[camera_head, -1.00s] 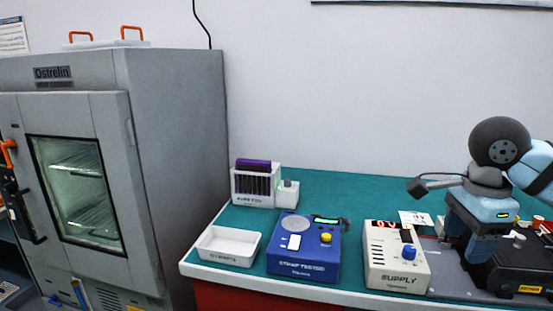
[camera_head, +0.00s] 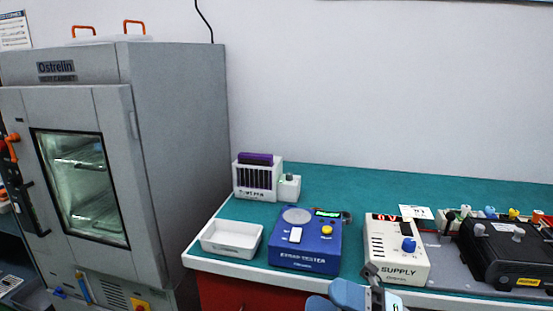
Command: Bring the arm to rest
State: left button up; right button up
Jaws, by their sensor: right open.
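My right gripper (camera_head: 374,278) shows at the bottom edge, in front of the bench and just below the supply unit (camera_head: 397,262). Only a small part of it and a blue piece of my arm are in the picture. It is open, and I see nothing held in it. My left gripper is not in view.
A blue strap tester (camera_head: 305,258), a white tray (camera_head: 231,239) and a white rack with dark slots (camera_head: 256,178) stand on the green bench (camera_head: 340,190). A black case (camera_head: 508,252) is at right. A large grey cabinet (camera_head: 180,130) with its door shut fills the left.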

jog(key=w+d+f+m+t+h, duration=0.1)
jog(key=d+f+m+t+h, duration=0.2)
jog(key=f+m+t+h, duration=0.75)
jog(key=w+d+f+m+t+h, duration=0.1)
jog(key=d+f+m+t+h, duration=0.3)
jog(key=m, duration=1.1)
jog(key=s+d+f+m+g+h, duration=0.1)
jog(key=s+f+m+g+h, duration=0.1)
jog(key=s+f+m, duration=0.45)
jog(key=s+d+f+m+g+h, duration=0.2)
jog(key=s+f+g+h, duration=0.15)
jog(key=f, duration=0.65)
pick_arm(q)
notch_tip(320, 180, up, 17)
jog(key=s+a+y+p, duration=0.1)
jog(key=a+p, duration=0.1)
jog(key=p, duration=2.3)
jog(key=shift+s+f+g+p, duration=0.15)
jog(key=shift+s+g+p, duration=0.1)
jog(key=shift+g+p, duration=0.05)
pick_arm(e)
notch_tip(320, 180, up, 16)
jog(key=s+d, duration=0.1)
jog(key=s, duration=0.1)
jog(key=shift+s+d+m, duration=0.4)
jog(key=shift+r, duration=0.1)
